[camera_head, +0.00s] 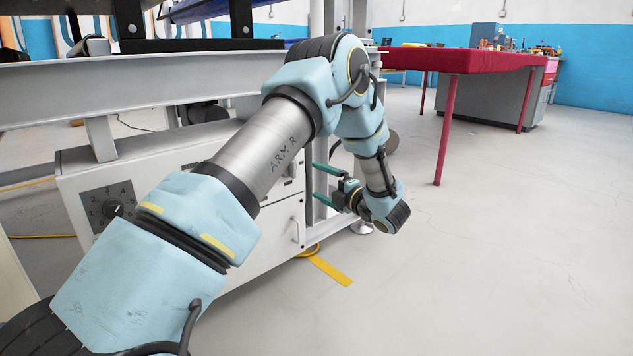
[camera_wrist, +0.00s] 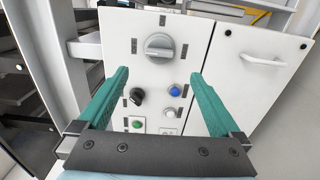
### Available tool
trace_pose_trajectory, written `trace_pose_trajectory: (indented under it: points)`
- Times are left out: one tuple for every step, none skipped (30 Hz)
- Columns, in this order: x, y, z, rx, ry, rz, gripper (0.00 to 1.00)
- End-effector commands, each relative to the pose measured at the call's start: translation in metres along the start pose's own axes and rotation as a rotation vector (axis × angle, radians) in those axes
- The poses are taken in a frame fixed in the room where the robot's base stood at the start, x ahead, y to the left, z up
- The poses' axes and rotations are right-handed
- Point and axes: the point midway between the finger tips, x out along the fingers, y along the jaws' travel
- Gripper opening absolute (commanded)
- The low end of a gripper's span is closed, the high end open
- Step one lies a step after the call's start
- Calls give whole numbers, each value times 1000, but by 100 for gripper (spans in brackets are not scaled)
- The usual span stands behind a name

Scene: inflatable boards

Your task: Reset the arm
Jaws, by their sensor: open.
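My arm reaches across the head view from the lower left and bends down at the elbow. My gripper (camera_head: 318,184) has teal fingers that point left toward a white machine cabinet (camera_head: 150,195). In the wrist view my gripper (camera_wrist: 158,75) is open, with its two fingers apart and nothing between them. Beyond the fingers is a white control panel (camera_wrist: 190,45). It carries a large grey rotary knob (camera_wrist: 158,46), a black knob (camera_wrist: 137,96), a blue button (camera_wrist: 174,90), a green button (camera_wrist: 138,124) and a white button (camera_wrist: 170,114).
A cabinet door with a white handle (camera_wrist: 264,59) is right of the panel. A red-topped table (camera_head: 460,60) stands at the back right in the head view. A yellow floor strip (camera_head: 330,269) lies below my gripper. The grey floor at the right is clear.

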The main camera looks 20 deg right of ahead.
Motion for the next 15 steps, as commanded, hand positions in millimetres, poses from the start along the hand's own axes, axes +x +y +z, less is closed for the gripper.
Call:
trace_pose_trajectory:
  points:
    - [0,0,0,0,0,0,100]
    - [0,0,0,0,0,0,100]
    - [0,0,0,0,-1,0,100]
    - [1,1,0,2,-3,-2,100]
    - [3,3,0,5,-8,-6,100]
    - [8,7,1,15,-21,-15,100]
    - [12,11,1,27,-37,-25,100]
    - [19,16,1,42,-56,-39,100]
    - [29,24,2,72,-93,-61,100]
    - [37,32,2,100,-127,-80,100]
    - [45,39,2,135,-166,-102,100]
    - [56,49,0,188,-226,-132,100]
    - [63,56,-2,235,-273,-156,100]
    - [69,62,-6,286,-323,-179,100]
    - [76,70,-12,357,-389,-208,100]
